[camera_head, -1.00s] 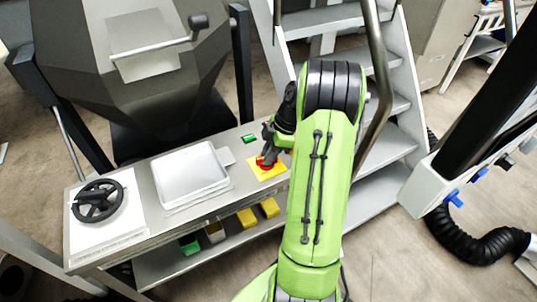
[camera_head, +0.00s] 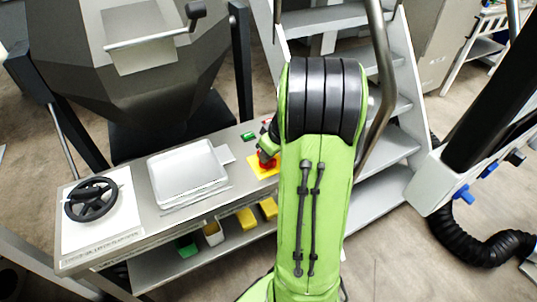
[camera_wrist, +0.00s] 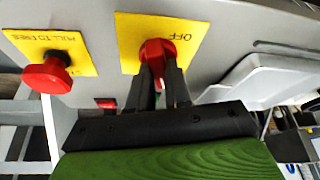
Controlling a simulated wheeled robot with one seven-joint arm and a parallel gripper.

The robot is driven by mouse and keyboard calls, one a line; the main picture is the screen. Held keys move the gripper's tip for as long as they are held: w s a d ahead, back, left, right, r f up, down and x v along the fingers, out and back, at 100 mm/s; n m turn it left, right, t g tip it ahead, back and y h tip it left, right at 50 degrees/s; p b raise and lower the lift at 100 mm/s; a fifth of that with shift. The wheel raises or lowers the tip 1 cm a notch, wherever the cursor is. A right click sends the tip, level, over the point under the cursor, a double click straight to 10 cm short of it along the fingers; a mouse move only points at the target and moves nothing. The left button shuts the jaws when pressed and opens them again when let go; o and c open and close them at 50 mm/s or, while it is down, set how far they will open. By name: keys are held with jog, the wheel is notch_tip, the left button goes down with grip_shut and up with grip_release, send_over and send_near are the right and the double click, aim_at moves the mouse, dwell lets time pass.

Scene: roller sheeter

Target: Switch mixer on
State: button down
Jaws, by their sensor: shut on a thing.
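A red rotary knob (camera_wrist: 157,47) sits on a yellow plate (camera_wrist: 190,33) marked OFF in the wrist view. My gripper (camera_wrist: 160,70) reaches this knob, with its two dark fingers shut on it. In the head view the yellow plate (camera_head: 262,173) and red knob (camera_head: 267,160) are at the right end of the machine's grey top, and my green arm hides most of the gripper. The large dark hopper of the machine (camera_head: 130,75) stands behind this top.
A red mushroom button (camera_wrist: 48,75) on a yellow PULL TO FREE plate is left of the knob in the wrist view. A green button (camera_head: 248,136), a white tray (camera_head: 188,172) and a black handwheel (camera_head: 91,199) are on the top. Metal stairs (camera_head: 385,145) stand at right.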

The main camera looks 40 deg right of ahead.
jog(key=m+h, duration=0.1)
jog(key=m, duration=0.2)
jog(key=shift+a+m, duration=0.1)
jog(key=shift+m, duration=0.2)
jog(key=shift+h, duration=0.3)
jog(key=c, duration=1.1)
grip_release()
jog(key=shift+o, duration=0.2)
jog(key=p+v, duration=0.5)
jog(key=v, duration=1)
jog(key=shift+r, duration=0.45)
